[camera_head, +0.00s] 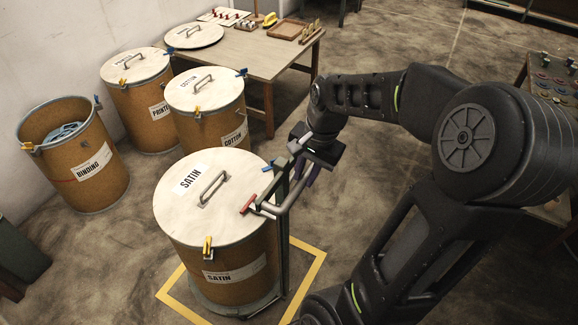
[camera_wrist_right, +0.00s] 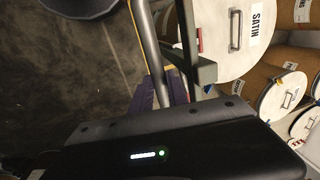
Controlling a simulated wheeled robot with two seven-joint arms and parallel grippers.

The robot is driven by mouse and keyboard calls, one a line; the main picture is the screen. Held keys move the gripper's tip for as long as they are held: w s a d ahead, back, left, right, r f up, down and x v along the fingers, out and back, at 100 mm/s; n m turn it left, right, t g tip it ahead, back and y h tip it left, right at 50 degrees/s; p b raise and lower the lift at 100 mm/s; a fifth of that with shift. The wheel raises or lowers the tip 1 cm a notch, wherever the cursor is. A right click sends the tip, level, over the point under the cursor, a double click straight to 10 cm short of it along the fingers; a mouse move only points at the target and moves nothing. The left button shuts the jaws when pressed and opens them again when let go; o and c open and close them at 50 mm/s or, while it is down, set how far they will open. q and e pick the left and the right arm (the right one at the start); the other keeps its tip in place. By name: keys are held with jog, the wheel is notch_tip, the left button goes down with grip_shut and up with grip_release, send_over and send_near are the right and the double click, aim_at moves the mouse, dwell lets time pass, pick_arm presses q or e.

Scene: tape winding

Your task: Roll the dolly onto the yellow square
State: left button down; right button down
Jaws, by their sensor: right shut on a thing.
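The dolly (camera_head: 284,248) carries a tan drum (camera_head: 180,228) labelled SATIN, with a pale lid on it. The dolly's round base shows under the drum, and its upright post and bent handle stand at the drum's right. The yellow square (camera_head: 309,274) is an outline on the floor; its lines show left and right of the drum, which stands over it. The front of the square is cut off, so I cannot tell if the base is wholly inside. My right gripper (camera_head: 304,168) is shut on the handle, which also shows in the right wrist view (camera_wrist_right: 150,50). My left gripper is out of view.
Drums labelled COTTON (camera_head: 206,130), PRINTED (camera_head: 140,112) and BINDING (camera_head: 72,165) stand behind and left. The BINDING drum is open with blue material inside. A wooden table (camera_head: 262,55) stands behind them. Bare floor lies left of the dolly and behind my right arm.

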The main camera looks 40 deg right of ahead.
jog(key=shift+s+d, duration=0.2)
jog(key=shift+s, duration=0.45)
jog(key=shift+s+d, duration=0.2)
jog(key=shift+s, duration=0.4)
jog(key=c, duration=1.3)
grip_release()
notch_tip(320, 180, up, 8)
jog(key=s, duration=0.1)
jog(key=shift+s+d+f, duration=0.15)
jog(key=shift+d, duration=0.05)
